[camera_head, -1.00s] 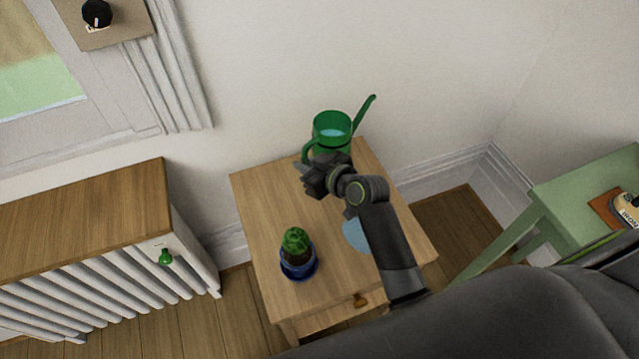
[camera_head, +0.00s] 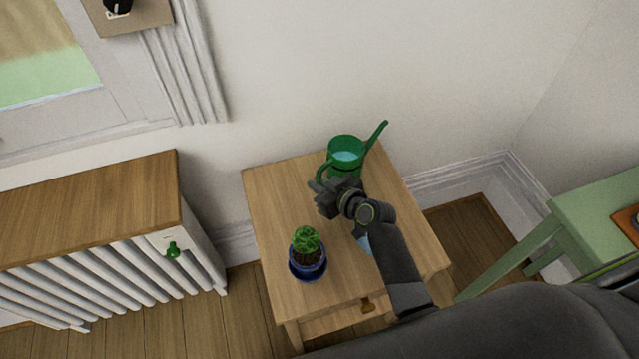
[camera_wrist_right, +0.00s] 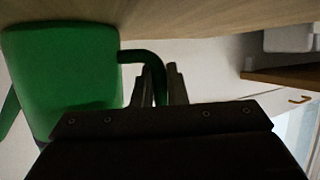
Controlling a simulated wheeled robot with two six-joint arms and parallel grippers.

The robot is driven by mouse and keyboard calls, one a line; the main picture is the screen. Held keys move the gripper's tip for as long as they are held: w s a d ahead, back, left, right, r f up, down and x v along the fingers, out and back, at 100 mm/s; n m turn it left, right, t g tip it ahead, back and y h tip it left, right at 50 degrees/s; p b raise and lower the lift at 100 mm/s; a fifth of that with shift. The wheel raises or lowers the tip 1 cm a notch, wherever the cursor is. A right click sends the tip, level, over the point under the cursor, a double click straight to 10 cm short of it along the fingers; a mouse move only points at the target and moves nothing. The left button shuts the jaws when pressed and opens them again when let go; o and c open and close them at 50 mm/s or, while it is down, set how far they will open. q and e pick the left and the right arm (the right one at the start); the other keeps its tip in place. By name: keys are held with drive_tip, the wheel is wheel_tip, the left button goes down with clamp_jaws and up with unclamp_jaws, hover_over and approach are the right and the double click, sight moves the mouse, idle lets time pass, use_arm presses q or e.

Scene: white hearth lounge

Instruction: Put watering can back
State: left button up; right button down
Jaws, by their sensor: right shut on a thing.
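The green watering can (camera_head: 346,156) is upright at the back of the small wooden table (camera_head: 285,200), its spout pointing up to the right and light-blue water showing inside. My right gripper (camera_head: 325,190) is at the can's near side. In the right wrist view, the can (camera_wrist_right: 65,75) fills the left, and my right gripper (camera_wrist_right: 160,85) is shut on its handle (camera_wrist_right: 138,56). A light-blue disc (camera_head: 364,244) on the table is mostly hidden by my right arm. I cannot tell whether the can touches the table. My left gripper is not in view.
A potted cactus (camera_head: 307,252) in a blue pot stands at the table's front left. A radiator with a wooden top (camera_head: 90,205) is to the left, a green table (camera_head: 600,215) to the right. The wall is close behind the can.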

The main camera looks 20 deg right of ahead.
drive_tip(key=c, duration=1.5)
unclamp_jaws()
drive_tip(key=shift+o, duration=0.2)
drive_tip(key=shift+r+p, duration=0.2)
drive_tip(key=shift+p, duration=0.1)
drive_tip(key=v, duration=1.2)
drive_tip(key=shift+f, duration=0.15)
drive_tip(key=shift+s, duration=0.1)
